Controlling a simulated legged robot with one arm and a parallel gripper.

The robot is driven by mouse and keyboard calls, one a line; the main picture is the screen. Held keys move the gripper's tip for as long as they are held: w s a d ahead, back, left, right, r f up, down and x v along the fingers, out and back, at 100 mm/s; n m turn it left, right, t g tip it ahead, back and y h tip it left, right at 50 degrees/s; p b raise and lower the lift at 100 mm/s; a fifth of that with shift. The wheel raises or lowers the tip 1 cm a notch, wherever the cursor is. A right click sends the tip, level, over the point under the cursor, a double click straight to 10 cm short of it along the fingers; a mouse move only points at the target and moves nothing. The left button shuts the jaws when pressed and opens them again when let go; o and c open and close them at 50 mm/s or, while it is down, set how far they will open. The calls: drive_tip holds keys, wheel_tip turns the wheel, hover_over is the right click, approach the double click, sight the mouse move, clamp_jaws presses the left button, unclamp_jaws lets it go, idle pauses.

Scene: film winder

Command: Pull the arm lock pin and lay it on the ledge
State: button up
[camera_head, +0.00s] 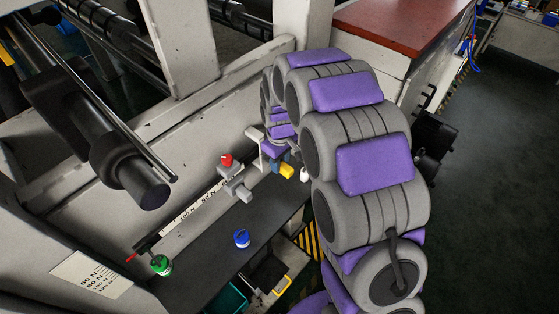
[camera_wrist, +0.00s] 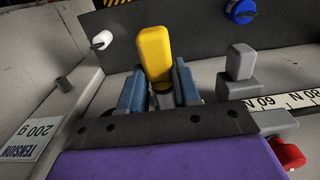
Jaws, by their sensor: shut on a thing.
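The arm lock pin (camera_wrist: 154,55) shows as a yellow block-shaped head with a short grey part under it. It also shows in the head view, small, beside my wrist (camera_head: 286,171). My gripper (camera_wrist: 160,90) has its blue fingers on both sides of the pin, shut on it. The lower end of the pin is hidden, so I cannot tell whether it still sits in a hole. The ledge (camera_head: 205,263) is a dark flat shelf along the machine's front. It also shows in the wrist view (camera_wrist: 195,38), behind the pin.
A blue knob (camera_head: 242,239) and a green knob (camera_head: 161,265) stand at the ledge. A white peg (camera_wrist: 102,40) is left of the pin. The ledge has bare room around the blue knob.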

sight(287, 169)
clamp_jaws()
drive_tip(key=shift+s+d, duration=0.15)
drive_tip(key=shift+s, duration=0.05)
drive_tip(key=shift+s+d, duration=0.2)
drive_tip(key=shift+s, duration=0.05)
drive_tip(key=shift+s+d, duration=0.15)
drive_tip(key=shift+s+d+b, duration=0.3)
drive_tip(key=shift+s+d, duration=0.2)
drive_tip(key=shift+d, duration=0.05)
drive_tip(key=shift+s+d+b, duration=0.3)
drive_tip(key=shift+s+d, duration=0.9)
drive_tip(key=shift+d, duration=0.05)
